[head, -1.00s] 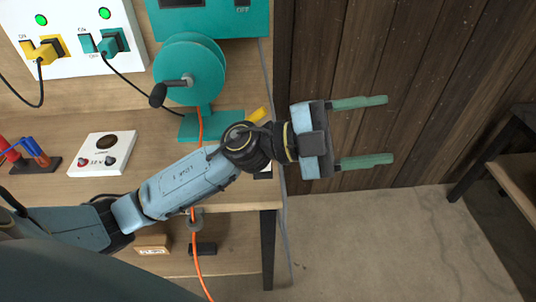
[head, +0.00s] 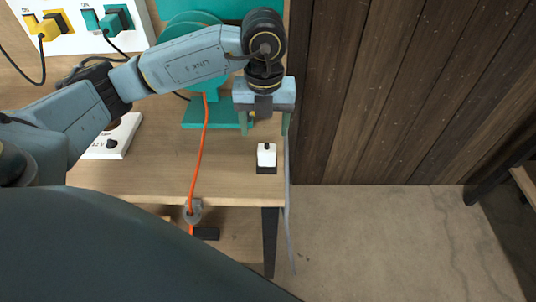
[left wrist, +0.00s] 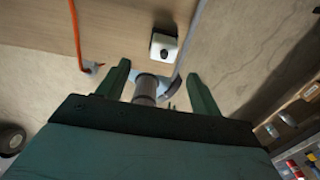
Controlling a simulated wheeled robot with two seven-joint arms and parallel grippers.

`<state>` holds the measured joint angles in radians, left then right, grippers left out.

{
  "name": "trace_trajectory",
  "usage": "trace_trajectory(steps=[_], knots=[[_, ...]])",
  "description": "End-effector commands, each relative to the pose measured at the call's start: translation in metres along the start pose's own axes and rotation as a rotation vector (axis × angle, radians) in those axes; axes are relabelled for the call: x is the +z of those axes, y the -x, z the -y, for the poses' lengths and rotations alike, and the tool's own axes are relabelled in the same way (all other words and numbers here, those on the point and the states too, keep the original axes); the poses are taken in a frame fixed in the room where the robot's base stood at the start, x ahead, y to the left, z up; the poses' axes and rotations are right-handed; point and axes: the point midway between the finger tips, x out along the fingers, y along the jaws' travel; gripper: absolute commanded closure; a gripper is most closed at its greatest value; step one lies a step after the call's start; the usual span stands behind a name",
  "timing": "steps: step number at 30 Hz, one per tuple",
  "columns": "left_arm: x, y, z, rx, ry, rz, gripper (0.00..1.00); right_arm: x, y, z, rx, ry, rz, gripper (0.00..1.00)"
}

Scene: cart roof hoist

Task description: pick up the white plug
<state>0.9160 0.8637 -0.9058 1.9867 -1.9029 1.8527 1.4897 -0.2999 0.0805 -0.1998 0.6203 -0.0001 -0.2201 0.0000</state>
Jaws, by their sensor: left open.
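The white plug (head: 266,157) stands on a small dark base near the right edge of the wooden table. It has a dark knob or hole on its top. It also shows in the left wrist view (left wrist: 163,48), beyond the fingertips and roughly between their lines. My left gripper (head: 265,130) is open, with its two green fingers pointing toward the plug. The fingers look apart from the plug and hold nothing. The left wrist view also shows the open fingers (left wrist: 159,72). My right gripper is in neither view.
A teal reel stand (head: 212,118) is behind the plug, partly hidden by my left arm. An orange cable (head: 201,150) runs down left of the plug through a grey ring (head: 192,208). A grey cable (head: 288,190) hangs at the table's right edge. A white panel box (head: 115,140) lies farther left.

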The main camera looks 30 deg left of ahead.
Motion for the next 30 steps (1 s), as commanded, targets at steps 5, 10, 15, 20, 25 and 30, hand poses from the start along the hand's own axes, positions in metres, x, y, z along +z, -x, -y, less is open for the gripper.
trace_trajectory(steps=[5, 10, 15, 20, 25, 30], knots=[[-0.001, -0.035, 0.0, 0.0, -0.001, -0.004, 0.35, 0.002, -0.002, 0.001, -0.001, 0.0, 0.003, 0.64], [0.0, -0.049, 0.001, -0.003, -0.002, -0.002, 0.35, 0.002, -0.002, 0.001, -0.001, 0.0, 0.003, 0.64], [0.002, -0.065, 0.003, -0.002, -0.002, -0.003, 0.35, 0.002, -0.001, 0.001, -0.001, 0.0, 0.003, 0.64], [0.004, -0.09, 0.005, -0.002, -0.003, -0.005, 0.35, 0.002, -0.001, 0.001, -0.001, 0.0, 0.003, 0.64], [0.004, -0.102, 0.005, -0.004, -0.004, -0.002, 0.35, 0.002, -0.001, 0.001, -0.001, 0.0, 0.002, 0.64], [0.005, -0.102, 0.005, -0.005, -0.004, -0.002, 0.35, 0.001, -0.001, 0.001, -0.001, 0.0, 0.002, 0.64]])
